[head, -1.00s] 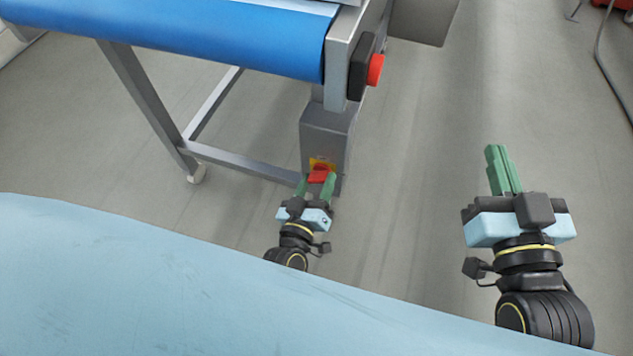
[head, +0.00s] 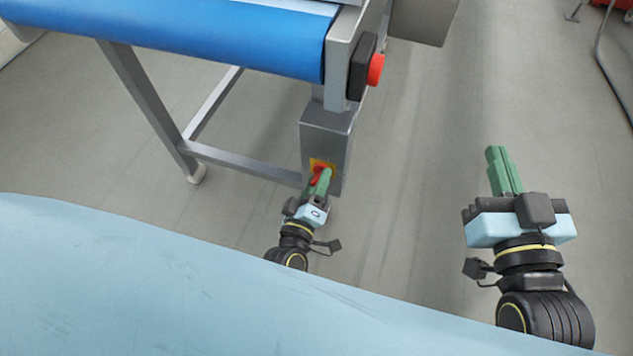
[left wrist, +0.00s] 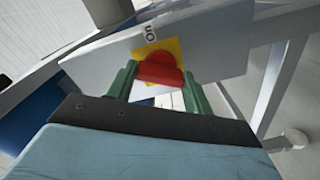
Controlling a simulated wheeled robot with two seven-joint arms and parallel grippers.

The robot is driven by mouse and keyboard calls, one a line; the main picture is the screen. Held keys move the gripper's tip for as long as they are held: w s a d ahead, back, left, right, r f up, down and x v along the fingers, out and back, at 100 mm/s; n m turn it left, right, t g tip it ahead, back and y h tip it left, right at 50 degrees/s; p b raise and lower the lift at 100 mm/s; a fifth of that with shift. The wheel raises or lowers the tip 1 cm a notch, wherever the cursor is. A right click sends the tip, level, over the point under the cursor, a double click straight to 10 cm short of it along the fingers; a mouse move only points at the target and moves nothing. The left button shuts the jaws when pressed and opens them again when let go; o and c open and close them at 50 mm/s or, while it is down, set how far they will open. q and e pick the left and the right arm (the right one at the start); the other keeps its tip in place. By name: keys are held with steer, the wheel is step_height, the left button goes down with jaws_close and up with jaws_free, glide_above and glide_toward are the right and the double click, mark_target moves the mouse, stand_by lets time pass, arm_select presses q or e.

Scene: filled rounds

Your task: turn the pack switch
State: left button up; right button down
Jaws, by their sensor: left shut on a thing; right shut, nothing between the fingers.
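The pack switch is a red rotary handle (head: 317,176) on a yellow plate (head: 322,163), on the front of a grey box (head: 327,135) under the conveyor's end. My left gripper (head: 322,182) is shut on the red handle, and its wrist is rolled. In the left wrist view the red handle (left wrist: 160,70) sits between the two green fingers, with the yellow plate (left wrist: 171,46) behind it. My right gripper (head: 497,150) is shut and empty, out over the floor at the right.
The blue conveyor belt (head: 200,38) runs across the upper left on a grey metal frame (head: 240,161). A red push button (head: 376,69) on a black housing is above the switch box. The floor between my grippers is clear.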

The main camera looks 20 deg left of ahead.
steer(key=shift+a, duration=0.1)
stand_by(0.3)
arm_select(q)
steer(key=o, duration=1)
steer(key=shift+s, duration=0.1)
arm_select(e)
steer(key=shift+r, duration=0.1)
arm_select(q)
steer(key=shift+s+a+p, duration=0.2)
steer(key=shift+s+p, duration=1.45)
steer(key=shift+s, duration=5)
arm_select(e)
steer(key=s+d+f+g+h, duration=0.1)
steer(key=s+d+f+g, duration=0.1)
steer(key=f+g, duration=0.2)
steer(key=s+d+f+g+h, duration=0.2)
steer(key=s+f+g, duration=0.1)
steer(key=f, duration=0.4)
steer(key=shift+s+f+g, duration=0.2)
steer(key=shift+f+g, duration=0.15)
steer(key=shift+g, duration=0.45)
arm_select(q)
steer(key=shift+c, duration=0.4)
